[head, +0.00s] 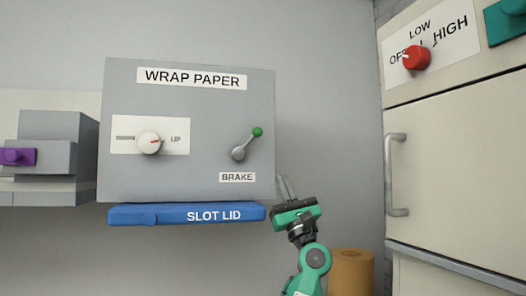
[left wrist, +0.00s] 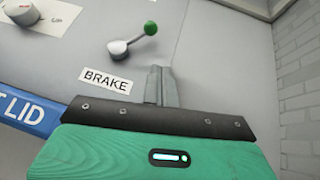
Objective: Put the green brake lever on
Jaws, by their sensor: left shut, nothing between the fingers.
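The brake lever (head: 247,145) is on the grey wrap paper box (head: 214,105), above the BRAKE label (head: 237,177). It has a round metal hub, a thin arm and a green ball tip, and it points up and to the right. In the left wrist view the lever (left wrist: 134,39) is ahead of the fingers and a little left. My left gripper (head: 286,188) is shut and empty, below and right of the lever, near the box's lower right corner. It also shows in the left wrist view (left wrist: 159,84), apart from the lever. My right gripper is not in view.
A white knob (head: 149,142) sits left of the lever on the same box. The blue slot lid (head: 187,214) runs along the box's underside. A cabinet with a red knob (head: 416,57) and a handle (head: 397,174) stands at the right. A brown roll (head: 351,272) stands below.

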